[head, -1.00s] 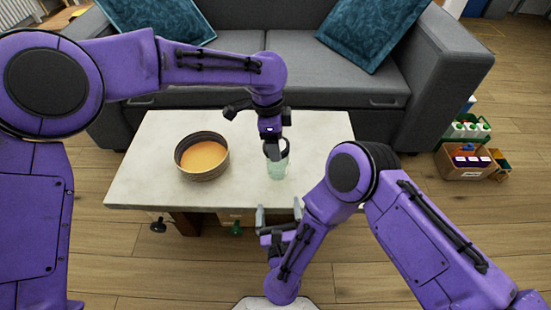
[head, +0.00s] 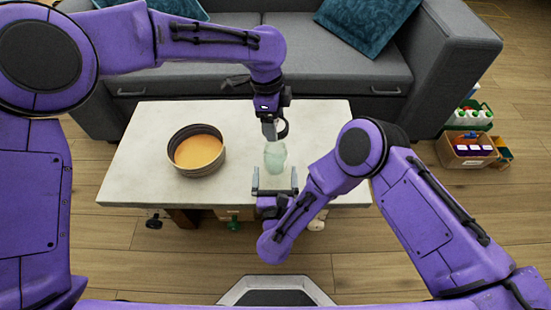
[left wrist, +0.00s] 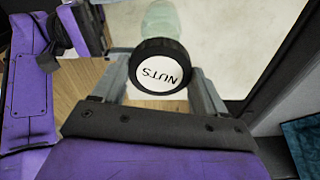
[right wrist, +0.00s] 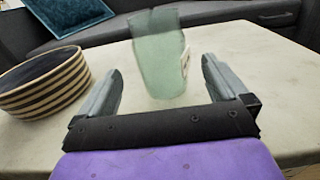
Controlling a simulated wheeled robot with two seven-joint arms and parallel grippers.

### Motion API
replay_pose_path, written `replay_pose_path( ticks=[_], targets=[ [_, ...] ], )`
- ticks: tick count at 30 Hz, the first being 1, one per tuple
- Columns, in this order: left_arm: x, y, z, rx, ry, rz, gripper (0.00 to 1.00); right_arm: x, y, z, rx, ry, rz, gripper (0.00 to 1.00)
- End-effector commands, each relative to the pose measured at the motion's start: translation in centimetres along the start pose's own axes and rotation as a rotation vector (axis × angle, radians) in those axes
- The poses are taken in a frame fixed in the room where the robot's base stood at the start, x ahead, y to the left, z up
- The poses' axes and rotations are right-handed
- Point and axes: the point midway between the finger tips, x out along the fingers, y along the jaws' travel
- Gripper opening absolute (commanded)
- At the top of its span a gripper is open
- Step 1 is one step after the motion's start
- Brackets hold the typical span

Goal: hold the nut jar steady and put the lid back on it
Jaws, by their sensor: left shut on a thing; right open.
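The nut jar (head: 275,158), pale green and see-through, stands upright and uncovered on the white table (head: 225,112). It also shows in the right wrist view (right wrist: 158,55), with part of a label at its right side. My left gripper (head: 272,130) is shut on the black lid, whose white top reads NUTS in the left wrist view (left wrist: 160,68). It holds the lid above and behind the jar, apart from it. My right gripper (head: 275,185) is open at the table's front edge, its fingers pointing at the jar, which appears between and beyond them.
A striped round bowl (head: 197,152) with an orange inside stands left of the jar. A grey sofa (head: 330,70) is behind the table. A crate of bottles (head: 466,150) stands on the floor at the right.

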Motion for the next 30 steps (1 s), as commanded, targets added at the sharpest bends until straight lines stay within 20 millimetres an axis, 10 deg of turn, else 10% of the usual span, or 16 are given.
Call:
replay_pose_path(
  ticks=[12,25,30],
  targets=[
    [0.0,0.0,-0.1,0.002,0.000,0.001,0.44,7.4,-0.1,0.0,-0.001,-0.001,-0.003,1.00],
    [0.0,0.0,-0.1,0.002,0.000,0.001,0.44,8.5,-0.1,0.0,-0.001,0.001,-0.001,1.00],
    [0.0,0.0,-0.1,0.002,0.000,0.001,0.44,8.5,-0.1,0.0,-0.001,0.000,-0.001,0.45]
  ],
)
